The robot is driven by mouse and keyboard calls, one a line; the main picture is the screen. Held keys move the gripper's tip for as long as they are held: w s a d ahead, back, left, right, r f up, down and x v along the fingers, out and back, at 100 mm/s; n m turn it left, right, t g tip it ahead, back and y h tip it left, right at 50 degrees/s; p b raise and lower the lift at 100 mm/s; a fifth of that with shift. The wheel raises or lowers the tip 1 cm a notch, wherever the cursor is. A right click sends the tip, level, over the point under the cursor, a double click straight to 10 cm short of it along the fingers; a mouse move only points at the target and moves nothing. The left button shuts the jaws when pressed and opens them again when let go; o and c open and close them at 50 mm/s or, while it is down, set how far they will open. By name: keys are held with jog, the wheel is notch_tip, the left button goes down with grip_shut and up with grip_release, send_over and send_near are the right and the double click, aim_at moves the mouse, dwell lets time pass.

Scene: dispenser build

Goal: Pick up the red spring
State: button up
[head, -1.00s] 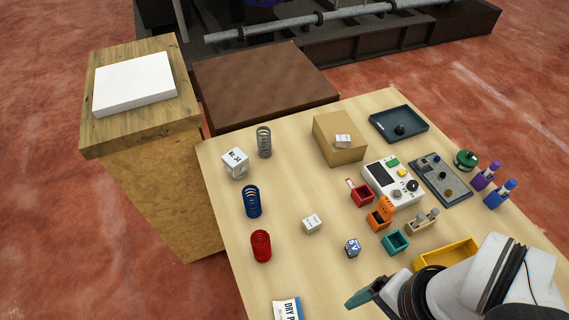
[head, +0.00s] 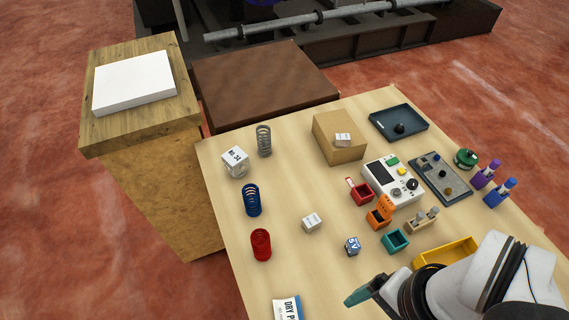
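The red spring (head: 261,245) stands upright near the left edge of the light wooden table, in front of the blue spring (head: 252,200). My gripper (head: 358,294) is at the bottom right of the head view, well to the right of the red spring and apart from it. Its teal-tipped end points left. I cannot see a gap between the fingers from this angle. Nothing is seen held in it.
A grey spring (head: 264,141) and a white labelled box (head: 235,162) stand behind the blue spring. A small white box (head: 311,223) and a blue-white cube (head: 352,246) lie right of the red spring. A packet (head: 287,308) lies at the front. Bare table surrounds the red spring.

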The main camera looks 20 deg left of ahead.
jog(key=n+t+h, duration=0.6)
jog(key=n+h, duration=0.5)
jog(key=n, duration=1.7)
send_over(261, 246)
jog(key=s+d, duration=0.3)
notch_tip(261, 246, down, 9)
jog(key=s+a+f+n+t+y, duration=0.3)
jog(key=s+a+f+n+t, duration=0.3)
jog(key=a+n, duration=0.25)
jog(key=x, duration=1)
jog(key=a+x, duration=0.1)
jog(key=x, duration=0.4)
jog(key=shift+w+d+f, duration=0.1)
jog(key=shift+w, duration=0.45)
grip_shut()
